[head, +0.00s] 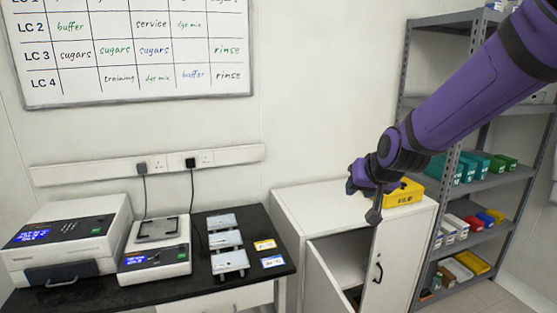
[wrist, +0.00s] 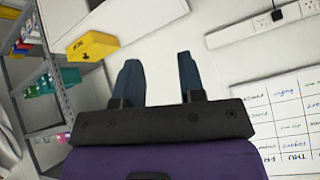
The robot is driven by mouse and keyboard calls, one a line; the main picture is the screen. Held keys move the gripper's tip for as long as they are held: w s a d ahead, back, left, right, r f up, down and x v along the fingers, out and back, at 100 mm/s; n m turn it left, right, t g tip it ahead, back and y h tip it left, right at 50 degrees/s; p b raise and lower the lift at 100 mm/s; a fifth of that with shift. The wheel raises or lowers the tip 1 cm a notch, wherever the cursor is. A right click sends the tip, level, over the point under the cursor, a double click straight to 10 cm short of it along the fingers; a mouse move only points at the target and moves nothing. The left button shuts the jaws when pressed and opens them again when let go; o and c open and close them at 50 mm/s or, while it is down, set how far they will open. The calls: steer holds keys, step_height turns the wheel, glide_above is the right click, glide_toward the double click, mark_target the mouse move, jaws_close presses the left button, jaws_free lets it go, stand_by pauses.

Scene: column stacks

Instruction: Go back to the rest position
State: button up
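My purple arm reaches in from the upper right in the head view. My gripper (head: 364,198) is in the air in front of the white cabinet, pointing down and left. In the wrist view my gripper (wrist: 159,62) has its two dark blue fingers apart with nothing between them. It is open and empty. In the head view a yellow box (head: 404,195) on the cabinet top is partly hidden behind my gripper. The yellow box also shows in the wrist view (wrist: 93,46), apart from the fingers.
The white cabinet (head: 310,207) has its left door (head: 322,283) ajar. A grey shelf rack (head: 493,180) with coloured boxes stands at right. A black bench (head: 207,275) at left holds two instruments and several small metal plates. A whiteboard (head: 130,50) hangs on the wall.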

steer(key=s+d+r+g, duration=0.1)
steer(key=s+d+r, duration=0.2)
steer(key=s, duration=0.6)
steer(key=s+d+r+g+h, duration=0.1)
steer(key=s+d+r, duration=0.2)
steer(key=s, duration=0.7)
steer(key=s+d+r+g+h, duration=0.1)
steer(key=s+d+r, duration=0.2)
steer(key=s, duration=0.7)
steer(key=shift+s+d+r, duration=0.2)
steer(key=shift+d+r, duration=0.05)
steer(key=shift+d, duration=0.85)
steer(key=shift+d, duration=0.1)
